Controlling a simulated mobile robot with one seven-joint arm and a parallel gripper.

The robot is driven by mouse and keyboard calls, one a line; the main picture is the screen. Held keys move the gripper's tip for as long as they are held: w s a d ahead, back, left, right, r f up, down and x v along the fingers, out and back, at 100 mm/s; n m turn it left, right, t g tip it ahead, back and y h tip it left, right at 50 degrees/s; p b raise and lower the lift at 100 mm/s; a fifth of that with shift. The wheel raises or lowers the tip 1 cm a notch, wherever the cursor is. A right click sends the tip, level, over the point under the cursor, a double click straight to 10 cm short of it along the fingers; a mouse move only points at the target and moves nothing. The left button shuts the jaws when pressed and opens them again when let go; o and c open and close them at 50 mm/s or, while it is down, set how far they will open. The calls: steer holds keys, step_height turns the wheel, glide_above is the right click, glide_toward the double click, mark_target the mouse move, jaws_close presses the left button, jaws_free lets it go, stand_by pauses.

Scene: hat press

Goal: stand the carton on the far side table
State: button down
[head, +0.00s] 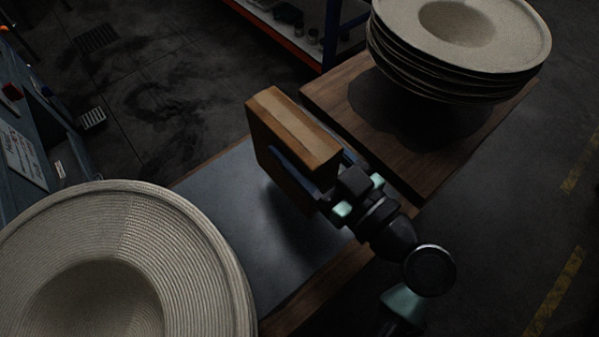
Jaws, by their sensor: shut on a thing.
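The carton (294,128) is a brown box with a lighter tape strip along its top. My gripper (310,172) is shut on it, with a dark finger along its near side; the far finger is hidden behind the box. The carton is upright and slightly turned, over the far part of a table with a grey mat (235,205). A shadow lies on the mat beside it, and its base is partly hidden, so I cannot tell whether it touches. Another wooden table (335,92) stands just beyond it.
A stack of pale woven hats (460,50) covers much of the farther table; its left corner is bare. A large woven hat (165,240) fills the lower left. A shelf with an orange edge (275,35) stands behind. Dark floor lies to the right.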

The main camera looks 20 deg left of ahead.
steer(key=shift+f, duration=2.75)
steer(key=shift+f+b, duration=0.2)
steer(key=shift+b, duration=0.15)
jaws_free()
steer(key=shift+r+p, duration=0.25)
steer(key=shift+p, duration=0.05)
steer(key=b+v, duration=0.1)
steer(key=v, duration=1.1)
steer(key=shift+b, duration=0.35)
steer(key=shift+f, duration=0.15)
